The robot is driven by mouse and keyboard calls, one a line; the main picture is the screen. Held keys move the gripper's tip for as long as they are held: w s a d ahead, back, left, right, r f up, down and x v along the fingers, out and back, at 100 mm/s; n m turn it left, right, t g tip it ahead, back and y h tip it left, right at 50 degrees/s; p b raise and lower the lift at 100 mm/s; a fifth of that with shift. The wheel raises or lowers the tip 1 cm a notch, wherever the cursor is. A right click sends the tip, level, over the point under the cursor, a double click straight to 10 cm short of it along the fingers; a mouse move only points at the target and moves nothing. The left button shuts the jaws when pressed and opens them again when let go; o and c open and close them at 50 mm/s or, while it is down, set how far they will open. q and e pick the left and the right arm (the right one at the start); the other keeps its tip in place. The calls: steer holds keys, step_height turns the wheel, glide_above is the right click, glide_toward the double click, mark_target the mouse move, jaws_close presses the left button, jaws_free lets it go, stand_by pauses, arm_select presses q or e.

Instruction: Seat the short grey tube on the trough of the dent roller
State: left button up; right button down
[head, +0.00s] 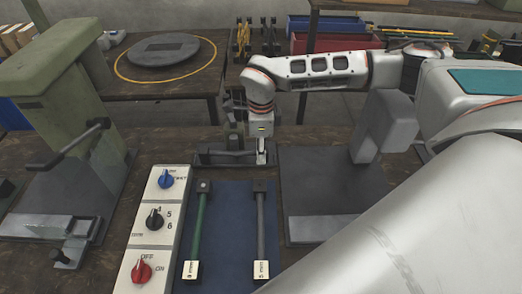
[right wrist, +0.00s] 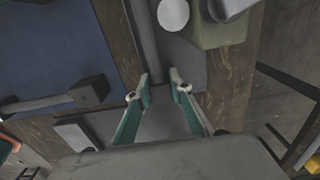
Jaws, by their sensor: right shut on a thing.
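The dent roller (head: 235,157) is the dark grey low stand behind the blue mat, with an upright part in its middle. My right gripper (head: 261,156) points down at its right end. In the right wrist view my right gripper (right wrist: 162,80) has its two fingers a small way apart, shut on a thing. I take this for the short grey tube, but its outline is hidden or blends with the grey behind. A long grey bar of the dent roller (right wrist: 142,40) runs up from the left fingertip. I cannot tell whether tube and trough touch. My left gripper is not in view.
A blue mat (head: 228,232) holds a green rod (head: 200,225) and a grey rod (head: 261,225). A switch panel (head: 153,237) stands left of it, a green press (head: 65,90) beyond. A grey press (head: 385,128) on a plate stands right of the gripper.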

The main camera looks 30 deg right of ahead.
steer(key=shift+s+f, duration=0.1)
steer(key=shift+f, duration=0.1)
steer(key=c, duration=1.7)
jaws_free()
step_height(320, 180, up, 12)
steer(key=shift+r, duration=0.1)
